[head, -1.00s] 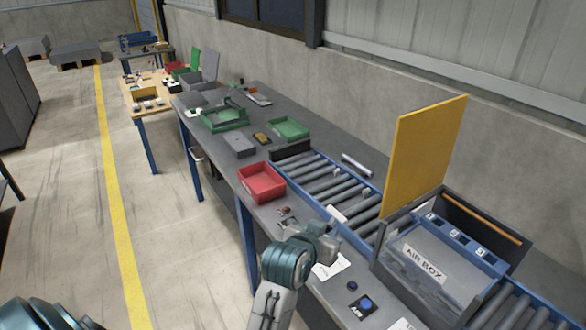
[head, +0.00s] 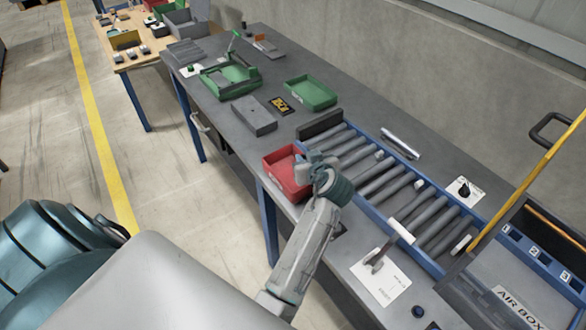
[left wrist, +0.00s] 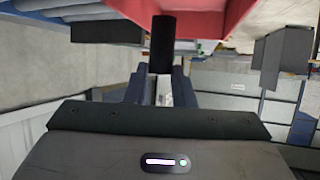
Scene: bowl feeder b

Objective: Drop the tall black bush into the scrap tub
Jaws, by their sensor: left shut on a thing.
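The red tub (head: 280,172), which I take to be the scrap tub, stands near the front edge of the grey bench. My left gripper (head: 312,162) is at the tub's right side in the head view and partly covers it. In the left wrist view, my left gripper (left wrist: 161,74) is shut on the tall black bush (left wrist: 162,44), a dark cylinder. The red tub's wall (left wrist: 215,18) shows close by, behind the bush. In the head view the bush is too hidden to make out. My right gripper is not in view.
A roller conveyor (head: 385,185) runs right of the tub. A grey block (head: 254,116), a green tray (head: 311,93) and a green fixture (head: 230,78) stand farther back.

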